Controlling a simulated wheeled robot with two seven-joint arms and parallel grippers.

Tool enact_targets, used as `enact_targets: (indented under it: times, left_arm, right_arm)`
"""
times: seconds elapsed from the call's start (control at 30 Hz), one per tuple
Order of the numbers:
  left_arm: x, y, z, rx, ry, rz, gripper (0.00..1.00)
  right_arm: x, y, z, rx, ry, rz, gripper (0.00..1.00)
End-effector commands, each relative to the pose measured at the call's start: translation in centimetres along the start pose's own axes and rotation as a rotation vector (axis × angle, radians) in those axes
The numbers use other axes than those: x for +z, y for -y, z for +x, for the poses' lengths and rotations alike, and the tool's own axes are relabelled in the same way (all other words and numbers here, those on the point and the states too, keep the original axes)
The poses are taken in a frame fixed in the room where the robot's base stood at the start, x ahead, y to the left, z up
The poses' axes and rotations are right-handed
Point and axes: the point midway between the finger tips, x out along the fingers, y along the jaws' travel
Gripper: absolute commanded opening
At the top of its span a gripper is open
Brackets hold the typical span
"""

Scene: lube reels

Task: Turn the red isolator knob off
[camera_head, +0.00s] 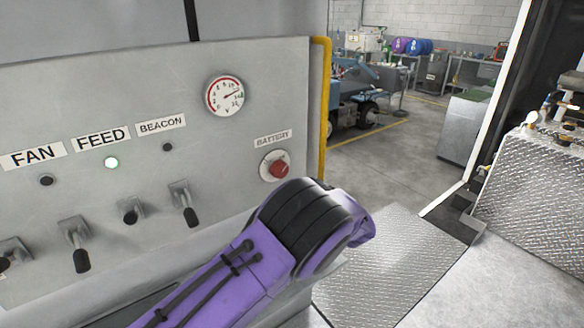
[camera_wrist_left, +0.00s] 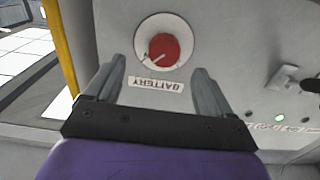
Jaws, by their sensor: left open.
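The red isolator knob (camera_head: 279,168) sits on a round white plate under the BATTERY label (camera_head: 273,139) at the right end of the grey panel. In the left wrist view the red knob (camera_wrist_left: 163,48) shows beyond and between my open fingers, with the label upside down below it. My left gripper (camera_wrist_left: 162,82) is open and empty, facing the panel, apart from the knob as far as I can see. In the head view my purple left arm reaches in below the knob, and its fingers are hidden. My right gripper is not in view.
The panel (camera_head: 120,85) carries a gauge (camera_head: 225,96), several toggle levers such as the rightmost (camera_head: 187,206), and a lit lamp (camera_head: 112,162) under FEED. A yellow pipe (camera_head: 323,105) edges the panel's right side. Open floor lies to the right.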

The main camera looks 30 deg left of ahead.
Motion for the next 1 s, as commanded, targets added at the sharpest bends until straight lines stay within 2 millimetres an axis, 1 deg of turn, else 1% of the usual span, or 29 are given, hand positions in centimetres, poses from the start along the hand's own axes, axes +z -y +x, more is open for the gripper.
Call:
enact_targets:
  times: [0.13, 0.3, 0.4, 0.5, 0.63, 0.87, 0.97, 1.0]
  left_arm:
    - [0.2, 0.3, 1.9, -0.003, -0.001, -0.003, 0.83]
    - [0.5, 0.2, 5.9, -0.003, -0.001, -0.004, 0.83]
    - [0.5, 0.1, 8.0, -0.002, -0.001, -0.003, 0.83]
    - [0.4, 0.0, 9.4, -0.001, 0.0, -0.002, 0.83]
    - [0.1, 0.0, 10.3, 0.0, -0.001, -0.001, 0.83]
    - [-0.1, 0.0, 10.4, 0.0, -0.001, -0.001, 0.83]
    - [-0.1, 0.0, 10.4, 0.0, -0.001, -0.001, 0.54]
    - [0.0, 0.0, 10.4, 0.0, -0.001, -0.001, 0.41]
  right_arm:
    - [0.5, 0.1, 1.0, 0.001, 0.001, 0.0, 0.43]
    - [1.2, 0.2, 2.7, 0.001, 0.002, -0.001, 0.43]
    - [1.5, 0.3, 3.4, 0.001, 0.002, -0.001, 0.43]
    - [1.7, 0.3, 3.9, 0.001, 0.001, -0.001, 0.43]
    - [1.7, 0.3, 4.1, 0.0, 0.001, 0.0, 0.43]
    - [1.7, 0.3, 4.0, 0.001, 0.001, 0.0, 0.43]
    - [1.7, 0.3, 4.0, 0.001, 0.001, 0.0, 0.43]
    - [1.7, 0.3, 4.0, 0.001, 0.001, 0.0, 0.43]
